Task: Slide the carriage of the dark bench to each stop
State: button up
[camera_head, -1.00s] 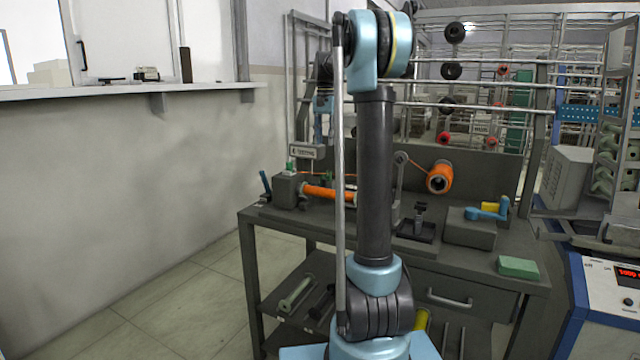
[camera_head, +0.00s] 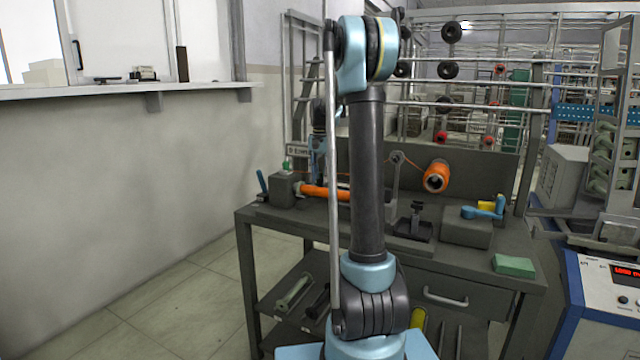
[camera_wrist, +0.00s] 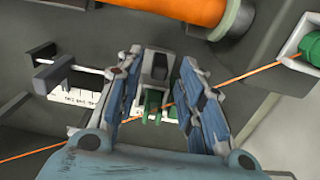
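The dark bench (camera_head: 295,221) stands beyond my arm in the head view. In the wrist view, a small grey carriage (camera_wrist: 157,66) with a green guide (camera_wrist: 152,101) sits between the two fingers of my gripper (camera_wrist: 161,68). The fingers stand on either side of it, with gaps visible, so my gripper is open. An orange thread (camera_wrist: 237,75) crosses the view at the green guide. A dark stop-like block (camera_wrist: 56,77) lies left of the fingers beside a white printed strip (camera_wrist: 84,105). My arm hides the carriage in the head view.
An orange bobbin (camera_head: 325,192) is mounted on the bench, close above the fingers in the wrist view (camera_wrist: 180,8). An orange spool (camera_head: 437,176), a grey box with a blue crank (camera_head: 468,231) and a green block (camera_head: 514,265) stand to the right. A wall is left.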

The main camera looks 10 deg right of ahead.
jog(key=shift+f, duration=1.3)
grip_shut()
jog(key=s+d, duration=0.4)
jog(key=d, duration=0.1)
jog(key=s+d, duration=0.2)
jog(key=d, duration=0.1)
jog(key=shift+d, duration=0.2)
grip_release()
